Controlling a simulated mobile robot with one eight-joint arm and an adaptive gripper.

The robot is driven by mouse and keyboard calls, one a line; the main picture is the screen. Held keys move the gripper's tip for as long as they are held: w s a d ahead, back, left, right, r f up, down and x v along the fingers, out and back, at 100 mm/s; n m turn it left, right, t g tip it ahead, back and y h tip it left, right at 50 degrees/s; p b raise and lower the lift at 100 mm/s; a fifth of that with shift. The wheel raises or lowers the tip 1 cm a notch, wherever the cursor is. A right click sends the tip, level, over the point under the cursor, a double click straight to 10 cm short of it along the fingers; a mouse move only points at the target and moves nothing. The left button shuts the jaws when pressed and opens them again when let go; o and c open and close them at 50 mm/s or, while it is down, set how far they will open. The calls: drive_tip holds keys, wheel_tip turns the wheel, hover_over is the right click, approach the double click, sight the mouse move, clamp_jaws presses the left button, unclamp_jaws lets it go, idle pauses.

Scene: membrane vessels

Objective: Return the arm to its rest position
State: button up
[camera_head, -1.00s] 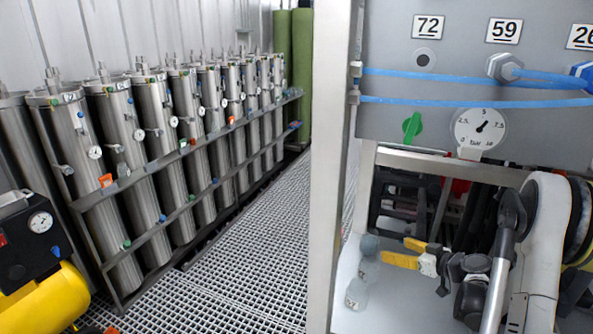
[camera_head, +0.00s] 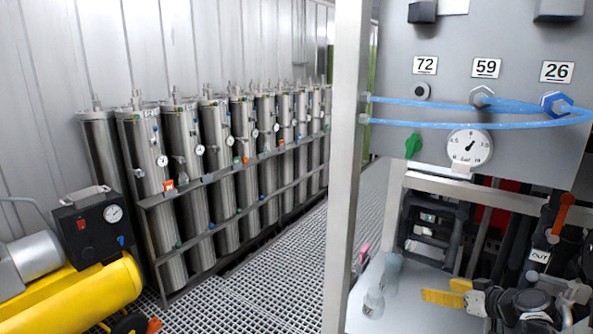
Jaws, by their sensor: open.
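My gripper is not in view, and I see no part of my arm that I can be sure of. At the right stands the grey panel (camera_head: 520,105) with labels 72, 59 and 26. A round gauge (camera_head: 469,147) and a green knob (camera_head: 413,145) are on it. Blue tubing (camera_head: 440,124) runs across the panel to fittings under 59 and 26. Below, a valve with a yellow handle (camera_head: 443,298) and an orange-handled valve (camera_head: 563,214) show at the right.
A metal post (camera_head: 346,170) stands between panel and aisle. Several steel vessels (camera_head: 167,195) line the wall behind rails. A yellow compressor (camera_head: 88,295) is at lower left. Clear bottles (camera_head: 374,302) stand on the white shelf (camera_head: 414,318). The grated floor (camera_head: 285,265) between is open.

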drive_tip(key=s+a+r+m+g+h, duration=0.1)
drive_tip(key=s+a+r+g, duration=0.1)
drive_tip(key=s+a+r, duration=0.4)
drive_tip(key=s+a+r+m+g+h, duration=0.1)
drive_tip(key=s+a+r, duration=0.25)
drive_tip(key=a, duration=0.45)
drive_tip(key=s+a+h, duration=0.1)
drive_tip(key=s+a, duration=0.2)
drive_tip(key=s, duration=0.6)
drive_tip(key=s+a+r+m+g+h, duration=0.1)
drive_tip(key=s+a, duration=0.2)
drive_tip(key=s, duration=0.6)
drive_tip(key=shift+s+a+h, duration=0.25)
drive_tip(key=shift+h, duration=0.05)
drive_tip(key=shift+r, duration=0.1)
